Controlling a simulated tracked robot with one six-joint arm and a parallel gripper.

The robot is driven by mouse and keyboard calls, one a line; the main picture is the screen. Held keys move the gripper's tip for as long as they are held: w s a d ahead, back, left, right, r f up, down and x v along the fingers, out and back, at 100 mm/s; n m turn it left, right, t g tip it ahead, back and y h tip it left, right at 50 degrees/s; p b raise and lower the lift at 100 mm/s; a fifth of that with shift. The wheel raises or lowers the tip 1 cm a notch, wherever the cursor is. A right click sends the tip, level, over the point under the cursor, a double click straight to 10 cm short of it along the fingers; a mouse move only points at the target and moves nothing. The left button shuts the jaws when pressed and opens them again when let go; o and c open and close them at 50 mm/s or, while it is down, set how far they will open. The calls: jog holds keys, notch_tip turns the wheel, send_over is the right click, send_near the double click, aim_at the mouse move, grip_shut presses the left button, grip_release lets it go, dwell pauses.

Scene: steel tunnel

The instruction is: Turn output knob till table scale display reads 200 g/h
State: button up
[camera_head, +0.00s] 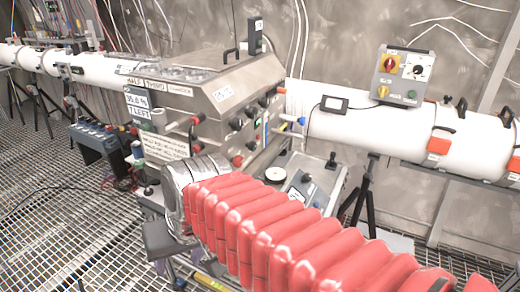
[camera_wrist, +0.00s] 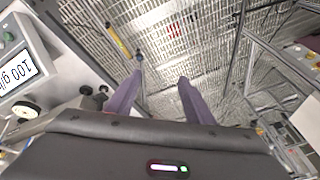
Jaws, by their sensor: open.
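The scale display (camera_wrist: 22,75) at the left of the wrist view is white with dark, tilted characters that look like 100 g/h. I cannot tell which knob is the output knob. My gripper (camera_wrist: 160,76) is open and empty, with its two purple-grey fingers apart over the floor grating, to the right of the display and knobs.
A steel machine (camera_head: 220,90) with several knobs stands in the middle of the head view. A grey control box (camera_head: 402,75) with yellow and black knobs sits on the white pipe (camera_head: 350,128). A blue-grey case (camera_head: 95,140) is at left. Grating floor (camera_head: 50,220) is open at lower left.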

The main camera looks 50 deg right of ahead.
jog(key=w+d+m+y, duration=0.4)
jog(key=w+d+m, duration=0.2)
jog(key=w+m, duration=0.25)
jog(key=m+t, duration=1.3)
jog(key=m, duration=0.7)
send_near(255, 148)
jog(key=v, duration=0.5)
jog(key=shift+s+d, duration=0.2)
jog(key=shift+s, duration=0.05)
jog(key=shift+w+a, duration=0.1)
jog(key=x, duration=1.3)
jog(key=shift+w+a, duration=0.1)
jog(key=shift+w, duration=0.25)
jog(key=shift+c, duration=0.5)
